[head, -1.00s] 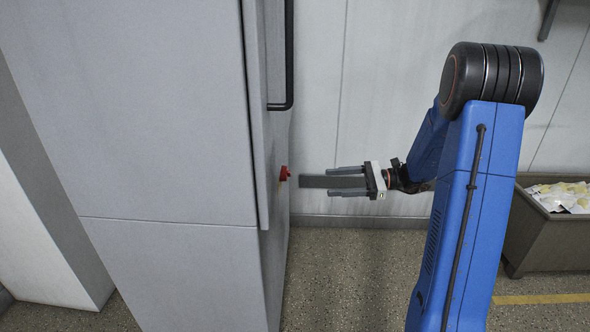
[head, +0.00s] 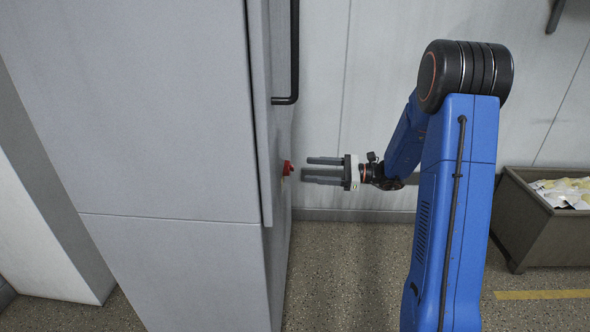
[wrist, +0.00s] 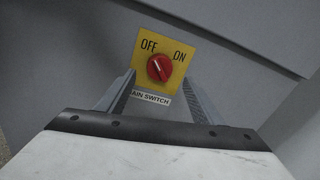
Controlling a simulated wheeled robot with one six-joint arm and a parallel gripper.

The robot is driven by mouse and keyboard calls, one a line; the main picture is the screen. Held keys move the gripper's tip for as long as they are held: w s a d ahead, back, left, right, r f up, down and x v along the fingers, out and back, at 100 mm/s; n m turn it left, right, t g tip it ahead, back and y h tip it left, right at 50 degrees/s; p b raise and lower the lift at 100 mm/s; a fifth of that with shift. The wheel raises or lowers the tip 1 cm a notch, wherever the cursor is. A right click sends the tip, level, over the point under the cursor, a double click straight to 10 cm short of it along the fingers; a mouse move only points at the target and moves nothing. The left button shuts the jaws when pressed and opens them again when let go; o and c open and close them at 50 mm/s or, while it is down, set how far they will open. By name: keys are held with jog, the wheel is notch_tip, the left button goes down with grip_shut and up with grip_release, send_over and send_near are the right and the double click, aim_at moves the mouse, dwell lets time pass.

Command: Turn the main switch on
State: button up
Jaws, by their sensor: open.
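The mark on the knob points up and to the left, towards OFF. In the head view the red knob (head: 287,168) sticks out from the right side of the grey cabinet (head: 170,120). My gripper (head: 304,168) is open and empty, its fingers pointing left at the knob with a small gap. In the wrist view the fingers (wrist: 157,95) stand on either side below the knob.
A black vertical handle (head: 294,60) is on the cabinet above the switch. A grey bin (head: 535,225) with white packets (head: 565,193) stands at the right by the wall (head: 390,40). The speckled floor between the cabinet and my arm is clear.

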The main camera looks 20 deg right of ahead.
aim_at(288, 168)
jog(key=x, duration=0.7)
jog(key=shift+s, duration=0.1)
jog(key=c, duration=1)
